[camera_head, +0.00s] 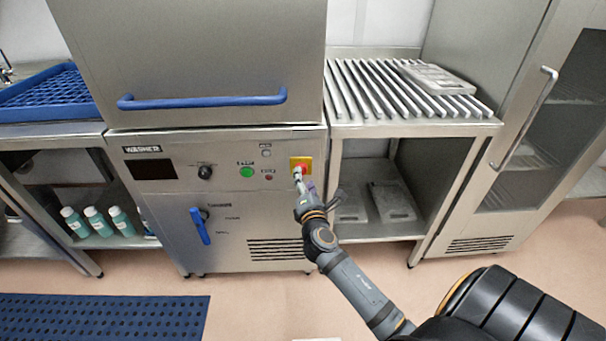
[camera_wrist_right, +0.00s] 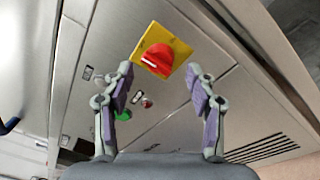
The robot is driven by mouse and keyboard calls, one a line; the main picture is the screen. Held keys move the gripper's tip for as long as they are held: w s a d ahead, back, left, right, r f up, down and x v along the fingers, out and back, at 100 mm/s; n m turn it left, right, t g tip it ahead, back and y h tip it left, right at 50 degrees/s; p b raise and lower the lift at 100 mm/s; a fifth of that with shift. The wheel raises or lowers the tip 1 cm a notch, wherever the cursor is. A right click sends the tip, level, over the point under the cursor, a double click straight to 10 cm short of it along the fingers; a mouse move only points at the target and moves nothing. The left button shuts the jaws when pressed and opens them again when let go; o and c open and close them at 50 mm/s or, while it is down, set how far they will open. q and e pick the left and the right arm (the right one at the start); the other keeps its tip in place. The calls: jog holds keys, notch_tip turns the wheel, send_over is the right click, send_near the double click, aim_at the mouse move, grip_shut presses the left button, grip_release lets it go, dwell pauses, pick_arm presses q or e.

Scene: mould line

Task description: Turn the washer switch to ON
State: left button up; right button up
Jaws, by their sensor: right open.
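The washer (camera_head: 225,220) is a steel cabinet with a control panel on its front. Its switch is a red knob (camera_wrist_right: 157,60) on a yellow square plate (camera_wrist_right: 180,48); in the head view the yellow plate (camera_head: 301,161) is at the panel's right end, with the knob partly covered by my gripper. My right gripper (camera_wrist_right: 160,98) is open and empty, in front of the switch. The knob shows beyond and between its fingertips, apparently not gripped. In the head view my right gripper (camera_head: 302,183) reaches up to the panel. My left gripper is not in view.
The panel has a green button (camera_head: 246,172), a black knob (camera_head: 205,172) and a dark display (camera_head: 151,169). A blue lever (camera_head: 200,226) is lower down, and a blue handle bar (camera_head: 202,101) crosses the hood above. A slatted rack (camera_head: 385,90) stands right of the washer.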

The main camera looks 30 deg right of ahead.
aim_at(303, 174)
jog(key=x, duration=0.3)
jog(key=shift+w+d, duration=0.15)
jog(key=shift+w, duration=0.2)
jog(key=shift+c, duration=0.4)
jog(key=c, duration=0.7)
jog(key=shift+f, duration=0.1)
jog(key=shift+c, duration=1.1)
